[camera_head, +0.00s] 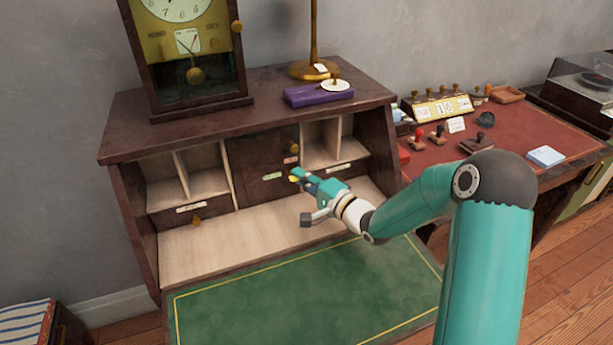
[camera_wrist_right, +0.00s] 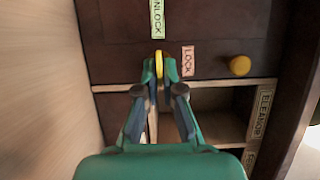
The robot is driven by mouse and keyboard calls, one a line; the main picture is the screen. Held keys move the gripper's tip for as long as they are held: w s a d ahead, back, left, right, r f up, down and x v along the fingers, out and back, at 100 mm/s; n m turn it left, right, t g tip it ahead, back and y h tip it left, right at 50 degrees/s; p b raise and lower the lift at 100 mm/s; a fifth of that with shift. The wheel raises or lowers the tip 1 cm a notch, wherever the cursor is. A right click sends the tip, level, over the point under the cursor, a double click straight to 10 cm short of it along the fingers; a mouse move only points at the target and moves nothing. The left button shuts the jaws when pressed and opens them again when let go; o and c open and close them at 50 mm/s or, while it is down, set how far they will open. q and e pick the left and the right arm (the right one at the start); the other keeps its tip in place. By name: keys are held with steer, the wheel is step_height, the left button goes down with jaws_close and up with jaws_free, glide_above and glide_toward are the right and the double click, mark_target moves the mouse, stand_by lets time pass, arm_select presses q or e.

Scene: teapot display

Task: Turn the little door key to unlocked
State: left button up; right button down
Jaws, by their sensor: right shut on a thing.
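The little door (camera_head: 262,158) is a dark wood panel in the middle of the desk's back. My right gripper (camera_wrist_right: 160,70) is shut on the small yellow key (camera_wrist_right: 159,64), with a finger on each side of it. In the wrist view the key's narrow edge runs up and down, toward the green UNLOCK label (camera_wrist_right: 157,18). The pink LOCK label (camera_wrist_right: 188,61) is to the right of the key. In the head view the green label (camera_head: 271,176) is left of the key and the pink label (camera_head: 291,160) above it. The keyhole is hidden. My left gripper is not in view.
A brass knob (camera_wrist_right: 239,66) is on the door, beyond the LOCK label. Open pigeonholes (camera_head: 197,172) flank the door. The green writing surface (camera_head: 300,300) below is clear. A clock (camera_head: 190,50) and a purple box (camera_head: 317,93) stand on top.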

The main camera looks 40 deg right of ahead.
steer(key=shift+d+r, duration=0.25)
steer(key=c, duration=1.5)
jaws_free()
steer(key=shift+o, duration=0.8)
steer(key=shift+a+f, duration=0.15)
steer(key=s, duration=0.4)
steer(key=s+d, duration=0.1)
steer(key=s, duration=0.2)
steer(key=s+d, duration=0.1)
steer(key=s, duration=0.3)
steer(key=shift+s, duration=0.5)
